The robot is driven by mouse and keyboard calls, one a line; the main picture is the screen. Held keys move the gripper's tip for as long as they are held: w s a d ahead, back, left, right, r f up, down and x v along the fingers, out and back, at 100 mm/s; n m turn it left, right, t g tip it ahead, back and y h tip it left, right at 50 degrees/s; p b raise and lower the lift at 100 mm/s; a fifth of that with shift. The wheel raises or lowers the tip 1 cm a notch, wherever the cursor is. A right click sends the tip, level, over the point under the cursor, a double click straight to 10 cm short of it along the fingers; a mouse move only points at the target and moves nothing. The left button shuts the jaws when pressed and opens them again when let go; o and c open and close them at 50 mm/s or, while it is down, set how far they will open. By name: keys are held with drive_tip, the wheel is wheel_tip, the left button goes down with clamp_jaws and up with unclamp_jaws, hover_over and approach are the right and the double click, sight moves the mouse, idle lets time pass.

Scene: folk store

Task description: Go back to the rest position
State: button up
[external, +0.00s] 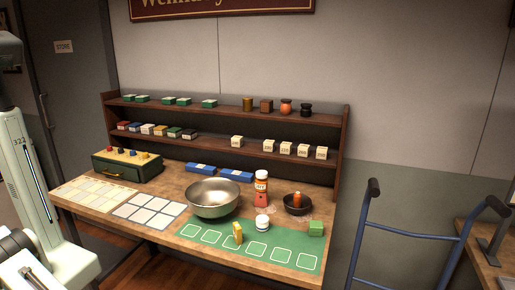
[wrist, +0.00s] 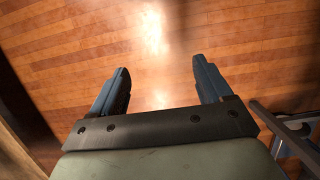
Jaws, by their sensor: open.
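My gripper (wrist: 162,82) shows in the wrist view with its two fingers spread apart and nothing between them. It hangs over bare wooden floor, clear of the table. In the external view my arm stands at the left edge, and the gripper's fingertips cannot be made out there.
A two-tier shelf (external: 220,118) with small boxes and jars stands at the table's back. A blue hand truck (external: 365,225) stands to the right; blue-grey tubing (wrist: 280,128) shows at the wrist view's right. The floor (wrist: 160,35) below my gripper is clear.

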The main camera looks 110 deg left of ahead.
drive_tip(key=s+f+g, duration=0.1)
drive_tip(key=s+f, duration=0.3)
drive_tip(key=s, duration=0.4)
drive_tip(key=s+f+g, duration=0.2)
drive_tip(key=s+f, duration=0.2)
drive_tip(key=s, duration=0.5)
drive_tip(key=shift+f+g, duration=0.3)
drive_tip(key=shift+f, duration=0.05)
drive_tip(key=shift+s, duration=0.1)
